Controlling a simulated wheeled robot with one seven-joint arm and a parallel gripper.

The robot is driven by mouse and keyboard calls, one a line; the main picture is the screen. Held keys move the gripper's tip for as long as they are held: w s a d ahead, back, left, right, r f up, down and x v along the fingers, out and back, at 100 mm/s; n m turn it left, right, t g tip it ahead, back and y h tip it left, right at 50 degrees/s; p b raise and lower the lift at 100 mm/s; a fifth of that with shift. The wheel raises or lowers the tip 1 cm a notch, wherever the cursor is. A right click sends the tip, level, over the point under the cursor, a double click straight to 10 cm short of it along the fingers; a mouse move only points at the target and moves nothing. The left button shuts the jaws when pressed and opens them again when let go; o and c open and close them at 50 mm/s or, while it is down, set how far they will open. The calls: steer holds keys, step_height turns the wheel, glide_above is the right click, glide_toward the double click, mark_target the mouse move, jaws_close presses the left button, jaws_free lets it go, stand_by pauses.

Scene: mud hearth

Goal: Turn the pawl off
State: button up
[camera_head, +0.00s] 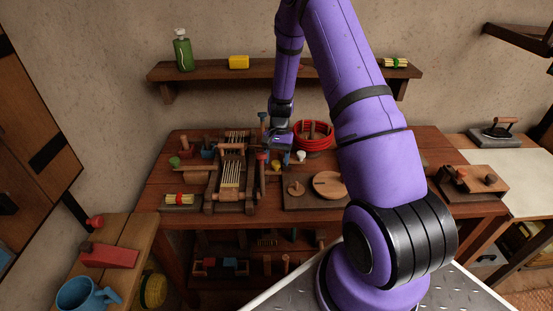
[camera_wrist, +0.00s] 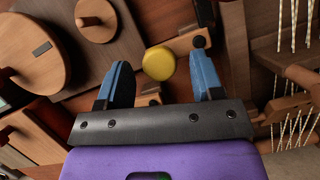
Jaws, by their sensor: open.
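A small wooden loom (camera_head: 228,192) with pale threads stands on the wooden table (camera_head: 420,150); part of it also shows at the right of the wrist view (camera_wrist: 240,62). My gripper (camera_head: 276,143) is just right of the loom, above the table. In the wrist view my gripper (camera_wrist: 159,72) has its two blue fingers spread, with nothing held. A round yellow knob (camera_wrist: 158,63) lies between and beyond the fingertips, beside a wooden block with a dark bolt (camera_wrist: 192,41). I cannot tell for sure which part is the pawl.
A board with round wooden discs (camera_head: 329,185) lies right of the loom. A red coiled bowl (camera_head: 314,138) stands behind it. A straw bundle (camera_head: 181,199) lies at the front left. A shelf (camera_head: 220,73) runs along the wall above the table.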

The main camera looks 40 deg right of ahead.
steer(key=shift+c, duration=0.4)
steer(key=c, duration=0.9)
steer(key=shift+o, duration=0.2)
steer(key=shift+s+m, duration=0.15)
steer(key=shift+m, duration=0.15)
steer(key=m, duration=0.1)
steer(key=s+a+m+t, duration=0.1)
steer(key=m, duration=0.1)
steer(key=shift+s+m+t+y, duration=0.1)
steer(key=shift+m+t+y, duration=0.2)
steer(key=shift+s+a+m+t+y, duration=0.15)
steer(key=shift+a+m+t, duration=0.1)
steer(key=shift+m, duration=0.5)
steer(key=shift+s+a+m+t+y, duration=0.1)
steer(key=shift+s+a+m+t, duration=0.15)
steer(key=shift+m, duration=0.55)
steer(key=shift+s+a+m+t+y, duration=0.1)
steer(key=shift+a+m+t, duration=0.2)
steer(key=shift+m, duration=0.45)
steer(key=o, duration=0.9)
